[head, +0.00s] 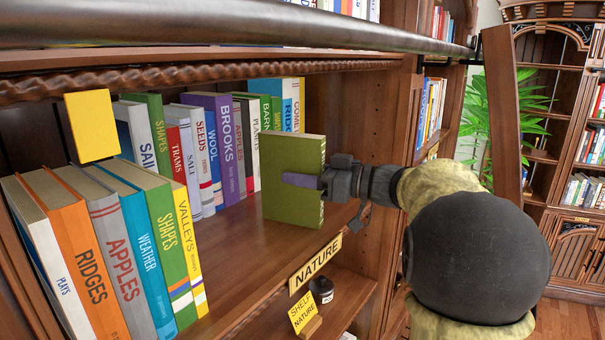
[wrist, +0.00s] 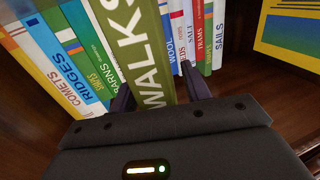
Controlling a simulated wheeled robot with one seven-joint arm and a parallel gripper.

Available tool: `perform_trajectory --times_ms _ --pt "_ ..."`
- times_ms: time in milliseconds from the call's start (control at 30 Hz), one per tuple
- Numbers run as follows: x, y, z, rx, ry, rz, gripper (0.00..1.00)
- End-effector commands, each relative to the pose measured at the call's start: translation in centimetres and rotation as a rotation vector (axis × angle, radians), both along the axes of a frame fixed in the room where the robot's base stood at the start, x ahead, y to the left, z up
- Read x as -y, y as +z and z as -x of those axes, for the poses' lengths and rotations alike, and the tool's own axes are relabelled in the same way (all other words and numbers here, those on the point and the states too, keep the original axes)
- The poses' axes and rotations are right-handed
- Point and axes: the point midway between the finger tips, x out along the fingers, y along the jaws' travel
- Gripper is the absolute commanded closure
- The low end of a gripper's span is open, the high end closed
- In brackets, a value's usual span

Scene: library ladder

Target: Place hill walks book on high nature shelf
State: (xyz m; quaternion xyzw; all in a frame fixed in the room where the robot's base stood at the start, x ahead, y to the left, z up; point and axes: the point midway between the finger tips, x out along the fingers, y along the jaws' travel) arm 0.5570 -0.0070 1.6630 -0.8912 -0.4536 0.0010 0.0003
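The hill walks book (head: 292,165) is olive green and upright, and its spine shows the word WALKS in the wrist view (wrist: 140,50). My gripper (head: 303,180) is shut on it, with one purple finger pad on its cover; in the wrist view the fingers (wrist: 158,92) sit on either side of the spine. The book is inside the shelf (head: 235,255) labelled NATURE, in the open space right of the front row of books. I cannot tell whether its bottom edge touches the board.
A front row of books (head: 120,255) leans at the left, and a back row (head: 228,150) stands behind. A yellow block (head: 92,126) is above the front row. A NATURE label (head: 315,263) is on the shelf edge. A ladder rail (head: 240,25) crosses above; a ladder upright (head: 503,110) stands right.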

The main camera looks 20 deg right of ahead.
Motion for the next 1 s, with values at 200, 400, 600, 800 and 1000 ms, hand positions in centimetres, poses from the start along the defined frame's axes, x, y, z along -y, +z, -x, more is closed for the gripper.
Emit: perform_trajectory --times_ms 200,400,600,800,1000 --pt "-0.1 0.1 0.0 0.0 0.001 0.0 0.53" --pt "0.7 0.0 0.5 0.001 -0.001 0.0 0.53" --pt "3.4 -0.2 2.5 0.004 -0.004 0.002 0.53" --pt "6.7 -0.3 4.8 0.002 -0.004 0.002 0.53" --pt "9.1 0.0 6.6 0.001 -0.002 0.001 0.53"
